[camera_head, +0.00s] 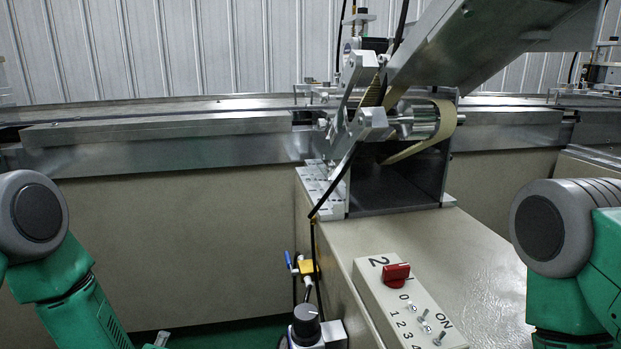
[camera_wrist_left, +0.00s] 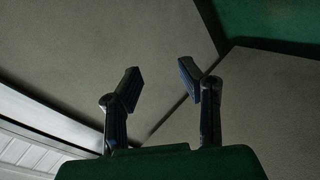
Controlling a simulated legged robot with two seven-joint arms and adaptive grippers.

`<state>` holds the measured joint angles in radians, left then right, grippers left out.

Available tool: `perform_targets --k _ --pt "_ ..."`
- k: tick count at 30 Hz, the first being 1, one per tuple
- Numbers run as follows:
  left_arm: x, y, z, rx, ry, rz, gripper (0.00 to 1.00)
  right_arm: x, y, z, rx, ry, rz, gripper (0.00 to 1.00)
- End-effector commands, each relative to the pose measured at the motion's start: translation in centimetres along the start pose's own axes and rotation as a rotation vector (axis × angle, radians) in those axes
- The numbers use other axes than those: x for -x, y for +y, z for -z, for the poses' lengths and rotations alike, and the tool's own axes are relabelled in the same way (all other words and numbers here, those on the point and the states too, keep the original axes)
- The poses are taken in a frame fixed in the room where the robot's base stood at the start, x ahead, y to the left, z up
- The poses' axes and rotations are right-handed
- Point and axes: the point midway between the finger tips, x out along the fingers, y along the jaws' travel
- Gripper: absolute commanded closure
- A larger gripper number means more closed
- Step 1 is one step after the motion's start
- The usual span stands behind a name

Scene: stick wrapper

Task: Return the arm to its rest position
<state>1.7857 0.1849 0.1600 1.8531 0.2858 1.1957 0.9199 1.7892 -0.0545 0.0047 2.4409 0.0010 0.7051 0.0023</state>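My left arm (camera_head: 62,255) hangs at the left edge of the head view, bent downward beside the machine. Its gripper fingers are out of sight in that view, below the bottom edge. In the left wrist view my left gripper (camera_wrist_left: 159,88) has its two fingers apart, with nothing between them. Behind the fingers are plain beige panels and a green patch. My right arm (camera_head: 570,250) is at the right edge of the head view, also pointing down. My right gripper is not in view.
The stick wrapper machine (camera_head: 385,130) stands in the middle with rollers, a belt and a metal chute. A control box (camera_head: 400,310) with a red knob (camera_head: 396,272) and switches sits on the beige housing (camera_head: 470,260). A black dial (camera_head: 306,322) is lower centre.

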Motion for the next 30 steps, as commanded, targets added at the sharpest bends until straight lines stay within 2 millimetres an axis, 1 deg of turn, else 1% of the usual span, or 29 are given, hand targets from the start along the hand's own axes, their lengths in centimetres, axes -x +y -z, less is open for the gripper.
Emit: perform_targets --k 1,2,3,5,6,8,9,11,12,14,15,20,21,22,24,26,30 --pt "1.7 -2.1 -1.7 -0.115 -0.073 0.052 0.67 0.0 0.0 0.0 0.0 0.0 0.0 0.0" --pt "2.7 -3.3 -2.5 -0.187 -0.117 0.081 0.67 0.0 0.0 0.0 0.0 0.0 0.0 0.0" --pt "4.2 -5.0 -3.6 -0.282 -0.177 0.117 0.67 0.0 0.0 0.0 0.0 0.0 0.0 0.0" --pt "6.6 -7.5 -4.9 -0.423 -0.27 0.168 0.67 0.0 0.0 0.0 0.0 0.0 0.0 0.0" --pt "8.3 -9.1 -5.5 -0.516 -0.334 0.197 0.67 0.0 0.0 0.0 0.0 0.0 0.0 0.0" --pt "10.9 -11.4 -6.3 -0.651 -0.43 0.238 0.67 0.0 0.0 0.0 0.0 0.0 0.0 0.0" --pt "12.7 -13.0 -6.6 -0.737 -0.494 0.263 0.67 0.0 0.0 0.0 0.0 0.0 0.0 0.0" --pt "15.5 -15.0 -6.8 -0.86 -0.59 0.295 0.67 0.0 0.0 0.0 0.0 0.0 0.0 0.0" --pt "17.2 -16.3 -6.8 -0.934 -0.652 0.312 0.67 0.0 0.0 0.0 0.0 0.0 0.0 0.0" --pt "19.7 -17.9 -6.7 -1.034 -0.737 0.334 0.67 0.0 0.0 0.0 0.0 0.0 0.0 0.0" --pt "21.3 -18.8 -6.5 -1.095 -0.793 0.345 0.67 0.0 0.0 0.0 0.0 0.0 0.0 0.0" --pt "27.3 -21.9 -5.2 -1.305 -1.004 0.379 0.67 0.0 0.0 0.0 0.0 0.0 0.0 0.0" --pt "28.8 -22.5 -4.7 -1.354 -1.059 0.384 0.67 0.0 0.0 0.0 0.0 0.0 0.0 0.0" --pt "29.5 -22.2 -4.4 -1.371 -1.078 0.383 0.67 0.6 0.0 0.0 0.0 0.0 0.0 0.0" --pt "30.0 -20.4 -3.7 -1.361 -1.064 0.38 0.67 2.6 0.0 0.1 0.0 -0.001 0.0 0.0" --pt "30.6 -19.3 -3.2 -1.359 -1.063 0.38 0.67 4.0 0.0 0.2 0.0 0.001 0.0 0.0" --pt "32.2 -16.5 -1.8 -1.357 -1.061 0.38 0.67 7.5 0.1 0.4 0.0 0.001 0.0 0.0"
